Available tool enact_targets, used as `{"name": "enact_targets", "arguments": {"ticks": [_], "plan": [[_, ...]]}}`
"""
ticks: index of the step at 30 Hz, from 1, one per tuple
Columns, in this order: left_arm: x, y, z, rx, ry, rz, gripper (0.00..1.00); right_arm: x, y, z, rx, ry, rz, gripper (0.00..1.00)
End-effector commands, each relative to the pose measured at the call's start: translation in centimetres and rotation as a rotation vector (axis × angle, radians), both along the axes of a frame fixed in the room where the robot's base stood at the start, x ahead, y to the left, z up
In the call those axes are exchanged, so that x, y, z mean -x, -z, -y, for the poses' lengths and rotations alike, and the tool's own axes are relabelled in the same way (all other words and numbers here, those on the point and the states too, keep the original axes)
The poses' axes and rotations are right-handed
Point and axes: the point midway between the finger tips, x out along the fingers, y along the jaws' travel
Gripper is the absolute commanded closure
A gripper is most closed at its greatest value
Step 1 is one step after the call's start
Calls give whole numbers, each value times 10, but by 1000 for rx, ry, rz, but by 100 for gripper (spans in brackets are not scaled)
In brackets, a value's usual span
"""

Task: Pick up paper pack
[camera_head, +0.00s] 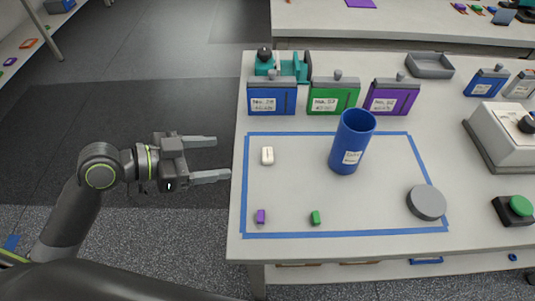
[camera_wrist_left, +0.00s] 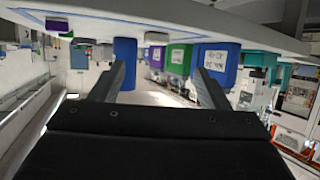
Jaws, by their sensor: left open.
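A small white pack (camera_head: 267,155), which looks like the paper pack, stands inside the blue tape outline (camera_head: 345,235) on the table, near its left side. My left gripper (camera_head: 213,158) is open and empty. Its two fingers point right at the table, just left of the table's left edge and apart from the white pack. In the left wrist view the open fingers (camera_wrist_left: 160,75) frame the far scene, with nothing between them. My right gripper is not in view.
A tall blue cylinder (camera_head: 352,142), a grey disc (camera_head: 426,203), a purple block (camera_head: 261,217) and a green block (camera_head: 316,218) stand inside the outline. Blue, green and purple labelled cases (camera_head: 333,97) line the back. A green button (camera_head: 521,205) is at right.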

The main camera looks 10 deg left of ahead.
Motion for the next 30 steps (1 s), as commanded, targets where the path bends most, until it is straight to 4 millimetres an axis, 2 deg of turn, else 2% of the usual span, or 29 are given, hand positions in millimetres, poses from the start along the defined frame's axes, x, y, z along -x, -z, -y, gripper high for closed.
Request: {"name": "enact_targets", "arguments": {"ticks": [15, 25, 30], "plan": [[-24, 16, 34, 4, -1, 0, 31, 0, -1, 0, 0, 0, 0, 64], [-29, 20, 43, 2, 1, 0, 31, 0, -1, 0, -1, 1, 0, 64], [-33, 25, 54, 6, 0, -2, 31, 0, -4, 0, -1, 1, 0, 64]]}}
